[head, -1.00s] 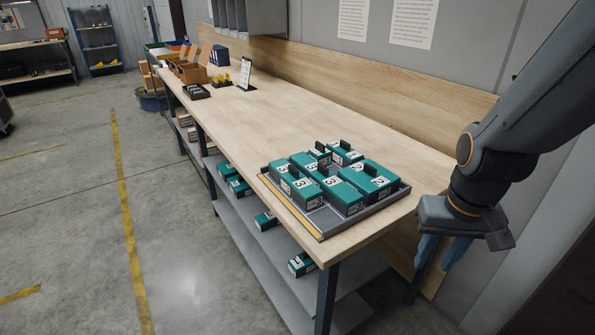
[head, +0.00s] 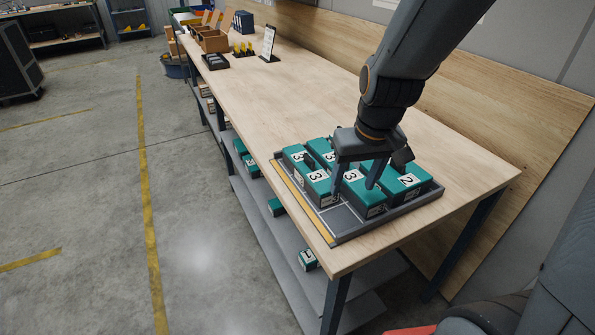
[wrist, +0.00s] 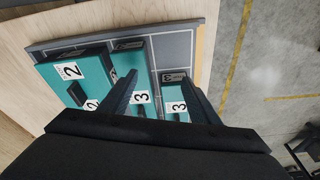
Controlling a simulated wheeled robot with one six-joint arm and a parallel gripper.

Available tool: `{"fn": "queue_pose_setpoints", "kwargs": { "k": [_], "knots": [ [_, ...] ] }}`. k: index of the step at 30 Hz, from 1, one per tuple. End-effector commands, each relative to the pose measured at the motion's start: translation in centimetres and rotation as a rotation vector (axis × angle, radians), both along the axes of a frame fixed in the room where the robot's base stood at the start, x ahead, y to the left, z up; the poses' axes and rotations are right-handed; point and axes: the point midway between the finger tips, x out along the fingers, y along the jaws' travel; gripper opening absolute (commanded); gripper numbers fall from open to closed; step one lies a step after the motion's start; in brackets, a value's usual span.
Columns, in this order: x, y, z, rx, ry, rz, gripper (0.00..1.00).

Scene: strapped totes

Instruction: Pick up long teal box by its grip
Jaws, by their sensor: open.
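Several teal boxes with dark ends and white number labels sit close together in a grey tray (head: 390,218). My gripper (head: 353,190) is over the tray, fingers pointing down and apart, with nothing seen held. In the head view its fingers come down around the top of a teal box labelled 3 (head: 361,198); I cannot tell whether they touch it. Another box labelled 3 (head: 316,182) lies to the left, and one labelled 2 (head: 411,184) to the right. The wrist view shows the 2 box (wrist: 60,88) left of the fingers.
The tray is near the front end of a wooden bench (head: 300,105), whose middle is clear. A cardboard box (head: 213,40), a small sign (head: 268,42) and dark holders stand at the far end. More teal boxes lie on the shelf below (head: 265,225).

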Motion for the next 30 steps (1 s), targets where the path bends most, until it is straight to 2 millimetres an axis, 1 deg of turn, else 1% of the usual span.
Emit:
{"fn": "queue_pose_setpoints", "kwargs": {
  "k": [1,3,6,9,12,23,30],
  "knots": [
    [2.7,1.5,-0.4,0.007,-0.031,0.051,0.56],
    [6.0,3.5,-0.3,0.016,-0.078,0.12,0.56],
    [9.6,6.0,-0.1,0.023,-0.133,0.2,0.56],
    [11.6,7.5,0.0,0.027,-0.165,0.245,0.56],
    [12.4,8.1,-0.3,0.027,-0.177,0.261,0.56],
    [13.3,8.4,-3.0,0.027,-0.174,0.259,0.56],
    [14.4,8.7,-5.9,0.027,-0.174,0.258,0.56]
  ]
}}
